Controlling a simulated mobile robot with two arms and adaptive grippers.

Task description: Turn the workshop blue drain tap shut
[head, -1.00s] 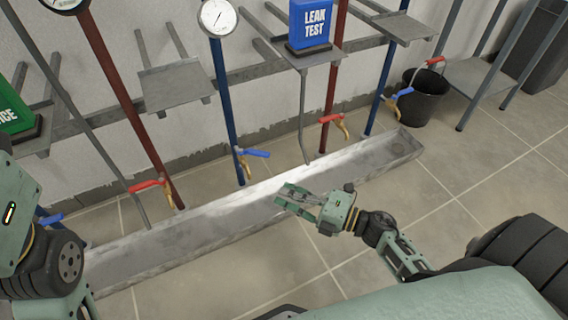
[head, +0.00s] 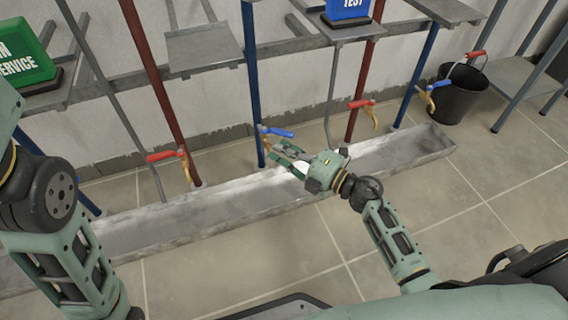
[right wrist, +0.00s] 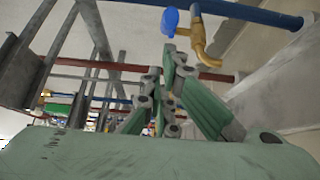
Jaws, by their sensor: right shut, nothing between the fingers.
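A blue-handled brass tap (head: 276,132) sits low on the middle blue pipe (head: 253,90); its handle points right, across the pipe. Another blue tap (head: 437,86) is on the blue pipe further right. No label in view tells which is the workshop one. My right gripper (head: 277,151) is shut and empty, just below and in front of the middle blue tap; I cannot tell if it touches. My left gripper is out of view.
A grey metal trough (head: 215,208) runs along the floor under the taps. Red taps (head: 165,155) (head: 361,104) sit on red pipes to either side. A black bucket (head: 462,95) stands at the right. The tiled floor (head: 235,265) in front is clear.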

